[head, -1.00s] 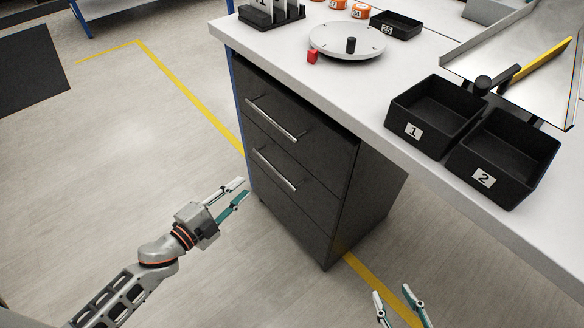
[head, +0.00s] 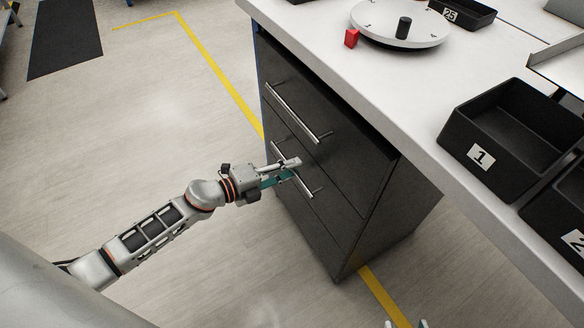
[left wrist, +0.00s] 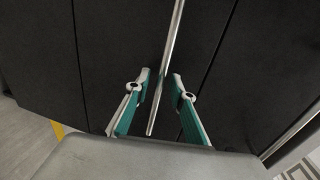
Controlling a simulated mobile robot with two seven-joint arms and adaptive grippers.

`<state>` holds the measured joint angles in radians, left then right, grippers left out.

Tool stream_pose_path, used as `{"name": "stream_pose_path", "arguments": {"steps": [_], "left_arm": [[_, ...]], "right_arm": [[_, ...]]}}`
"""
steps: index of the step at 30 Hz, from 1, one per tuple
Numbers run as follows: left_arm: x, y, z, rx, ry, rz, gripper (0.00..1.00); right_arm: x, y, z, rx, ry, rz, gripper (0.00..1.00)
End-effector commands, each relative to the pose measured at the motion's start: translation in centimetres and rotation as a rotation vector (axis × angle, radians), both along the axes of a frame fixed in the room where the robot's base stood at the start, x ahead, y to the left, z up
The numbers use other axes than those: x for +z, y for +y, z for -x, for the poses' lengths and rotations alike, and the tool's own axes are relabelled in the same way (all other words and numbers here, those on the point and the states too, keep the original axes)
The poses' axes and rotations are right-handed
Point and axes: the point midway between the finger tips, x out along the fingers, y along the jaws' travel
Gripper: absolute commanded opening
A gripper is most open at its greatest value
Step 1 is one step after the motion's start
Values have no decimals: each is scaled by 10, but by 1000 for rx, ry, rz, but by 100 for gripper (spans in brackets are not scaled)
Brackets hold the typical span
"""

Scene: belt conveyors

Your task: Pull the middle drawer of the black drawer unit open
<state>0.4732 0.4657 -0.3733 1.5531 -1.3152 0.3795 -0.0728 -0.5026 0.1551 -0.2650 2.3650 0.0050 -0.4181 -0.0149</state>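The black drawer unit (head: 395,215) stands under the white worktop, its drawers flush and closed. The top handle (head: 297,113) is a silver bar, and the middle drawer's handle (head: 310,187) is a similar bar below it. My left gripper (head: 292,169) is at the middle handle and partly hides it. In the left wrist view the open fingers (left wrist: 159,78) stand on either side of this bar (left wrist: 174,40), with a gap on each side. My right gripper (head: 405,324) shows only two separated fingertips at the bottom edge, empty.
The worktop (head: 400,95) overhangs the drawer unit. The floor left of the unit is clear.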

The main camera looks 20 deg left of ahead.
Motion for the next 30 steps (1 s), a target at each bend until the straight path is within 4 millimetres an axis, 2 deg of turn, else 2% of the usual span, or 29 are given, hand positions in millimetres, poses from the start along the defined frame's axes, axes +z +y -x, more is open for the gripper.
{"name": "stream_pose_path", "arguments": {"steps": [9,10,12,13,23,30], "left_arm": [[0,-3,-3,0,1,1,23],[0,-3,-3,0,1,1,21],[-1,-3,-3,0,1,1,3],[-1,-3,-3,0,1,1,0],[-1,0,1,0,1,0,0],[-3,20,27,-1,6,2,0]], "right_arm": [[1,1,-1,1,-2,-2,40],[1,1,-1,1,-2,-2,40],[1,1,-1,1,-2,-2,40],[1,1,-1,1,-2,-2,40],[1,1,-1,0,-2,-3,40],[0,1,0,0,0,-4,40]]}}
